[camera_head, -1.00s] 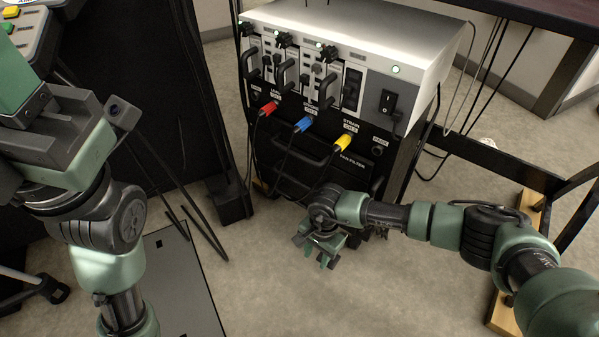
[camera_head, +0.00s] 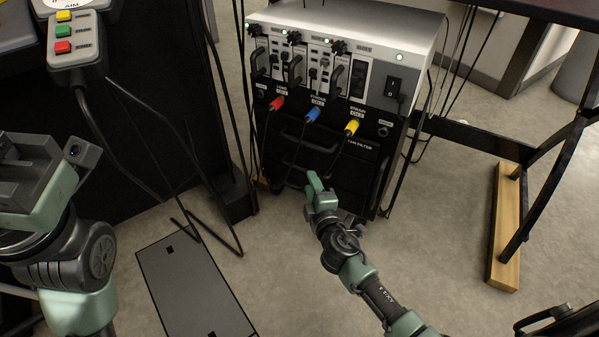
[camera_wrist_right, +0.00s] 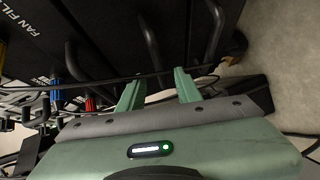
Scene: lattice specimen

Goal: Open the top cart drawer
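The cart (camera_head: 340,165) has a black lower front with dark bar handles, below a panel with red, blue and yellow plugs. The upper drawer handle (camera_head: 310,146) shows under the plugs, partly crossed by hanging cables. My right gripper (camera_head: 316,184) is in front of the lower drawer area, its fingers toward the cart. Bar handles (camera_wrist_right: 152,42) lie beyond the fingertips, and a black cable runs across near the tips. My left gripper (camera_head: 30,165) is at the left edge; its fingers are unclear.
Black cables hang from the red (camera_head: 277,103), blue (camera_head: 313,115) and yellow (camera_head: 351,128) plugs over the drawer fronts. A black table frame with a wooden foot (camera_head: 505,225) stands at right. A grey floor plate (camera_head: 195,290) lies at left.

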